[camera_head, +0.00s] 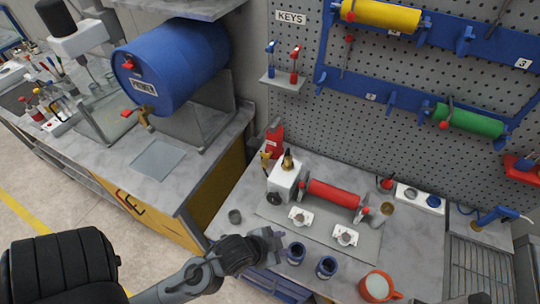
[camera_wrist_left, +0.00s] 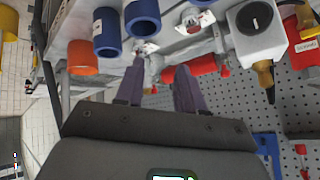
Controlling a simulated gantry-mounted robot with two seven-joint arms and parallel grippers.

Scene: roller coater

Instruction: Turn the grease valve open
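A white block (camera_head: 285,179) with a brass fitting (camera_head: 287,161) on top and a dark round knob (camera_head: 274,198) on its front stands at the left end of the roller coater. No label marks the grease valve, so I cannot tell for certain that this knob is it. In the left wrist view, the block (camera_wrist_left: 257,42) and its slotted dark knob (camera_wrist_left: 254,18) are at upper right. My left gripper (camera_head: 274,239) is in front of the block, apart from it. In the left wrist view, the gripper (camera_wrist_left: 160,78) has its fingers apart with nothing held.
A red roller (camera_head: 334,193) lies beside the block. A red container (camera_head: 274,137) is behind the block. The pegboard (camera_head: 400,135) closes off the back.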

